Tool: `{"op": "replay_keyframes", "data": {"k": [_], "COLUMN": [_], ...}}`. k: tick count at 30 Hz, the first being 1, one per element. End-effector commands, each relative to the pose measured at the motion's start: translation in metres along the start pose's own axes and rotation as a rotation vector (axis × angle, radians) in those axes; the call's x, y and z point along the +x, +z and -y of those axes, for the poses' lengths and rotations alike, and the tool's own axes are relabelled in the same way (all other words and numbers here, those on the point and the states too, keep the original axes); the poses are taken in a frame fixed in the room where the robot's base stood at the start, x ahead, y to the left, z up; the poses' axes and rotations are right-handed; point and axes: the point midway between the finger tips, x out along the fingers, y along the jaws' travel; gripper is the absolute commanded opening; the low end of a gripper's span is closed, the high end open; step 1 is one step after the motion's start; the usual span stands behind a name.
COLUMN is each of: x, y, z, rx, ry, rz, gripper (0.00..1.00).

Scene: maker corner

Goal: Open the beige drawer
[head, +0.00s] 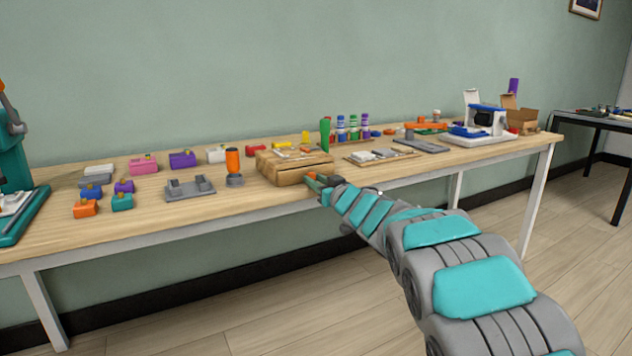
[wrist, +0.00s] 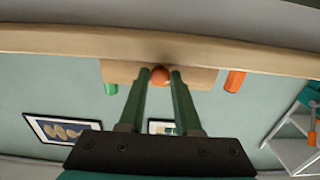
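The beige drawer is the front of a small wooden box (head: 290,167) on the table's front edge in the head view. It appears closed, with no gap seen. In the wrist view, which is upside down, its beige front (wrist: 204,79) lies behind a round orange knob (wrist: 160,76). My gripper (head: 314,181) reaches the box's front from the right. In the wrist view its two green fingers (wrist: 160,82) stand on either side of the knob, seemingly touching it.
An orange-and-dark cylinder (head: 233,165) stands left of the box, beside a grey tray (head: 190,188). A green upright tool (head: 325,134) stands behind it. Trays with small parts (head: 380,156) lie to the right. The floor in front of the table (head: 300,310) is clear.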

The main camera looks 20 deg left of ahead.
Motion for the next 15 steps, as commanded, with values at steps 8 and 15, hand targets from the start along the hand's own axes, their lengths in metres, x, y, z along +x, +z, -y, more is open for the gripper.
{"op": "replay_keyframes", "data": {"k": [8,15], "x": [0.0000,0.0000], "y": [0.0002,0.0003], "z": [0.0000,0.0000], "rx": [0.000,0.000], "ry": [0.000,0.000], "rz": [0.000,0.000], "gripper": [0.00,0.00]}}
